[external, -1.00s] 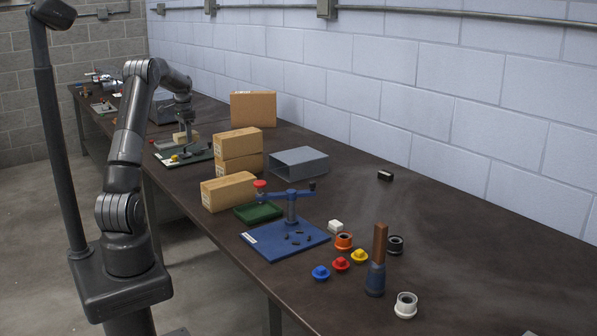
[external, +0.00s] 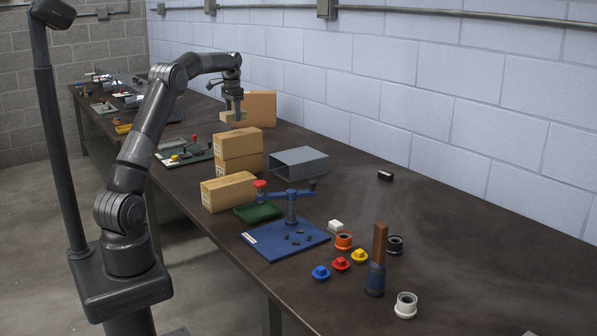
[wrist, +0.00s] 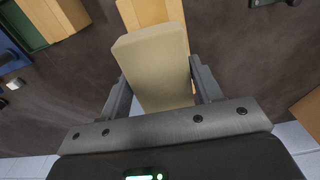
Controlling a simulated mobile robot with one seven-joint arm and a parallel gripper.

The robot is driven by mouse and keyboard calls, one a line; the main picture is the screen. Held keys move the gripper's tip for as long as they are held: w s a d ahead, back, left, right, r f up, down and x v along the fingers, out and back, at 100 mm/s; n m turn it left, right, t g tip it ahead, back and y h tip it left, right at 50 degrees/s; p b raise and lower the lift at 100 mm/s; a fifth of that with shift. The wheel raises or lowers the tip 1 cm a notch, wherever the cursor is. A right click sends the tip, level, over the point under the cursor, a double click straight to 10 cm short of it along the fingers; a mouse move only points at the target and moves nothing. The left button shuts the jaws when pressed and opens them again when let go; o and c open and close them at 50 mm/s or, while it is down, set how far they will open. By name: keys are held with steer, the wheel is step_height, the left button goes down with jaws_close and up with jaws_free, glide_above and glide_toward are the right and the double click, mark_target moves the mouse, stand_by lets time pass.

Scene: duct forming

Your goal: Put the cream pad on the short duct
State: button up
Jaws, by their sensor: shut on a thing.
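The cream pad (external: 231,117) is a thick block held in my gripper (external: 234,107), above and behind the stacked cardboard boxes. In the wrist view, the pad (wrist: 152,62) sits between both fingers and its far end reaches past them. A grey, open-ended rectangular duct (external: 300,160) lies on the table, to the right of the boxes and lower than my gripper. It is the only duct I see clearly, and I cannot tell its length against another. My gripper is up and left of this duct, apart from it.
Cardboard boxes (external: 239,143) stand left of the duct, with another box (external: 262,108) behind. A blue fixture plate (external: 270,243) with a red-knobbed arm and a green tray (external: 257,212) lie in front. Several coloured caps and rings are at the front right.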

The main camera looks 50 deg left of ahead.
steer(key=w+d, duration=0.7)
steer(key=d, duration=0.6)
steer(key=w+d, duration=0.8)
steer(key=d, duration=0.5)
glide_above(291, 160)
step_height(291, 160, down, 12)
steer(key=shift+a+f, duration=0.1)
steer(key=shift+f, duration=2)
steer(key=shift+f, duration=0.1)
steer(key=o, duration=1)
steer(key=shift+c, duration=0.2)
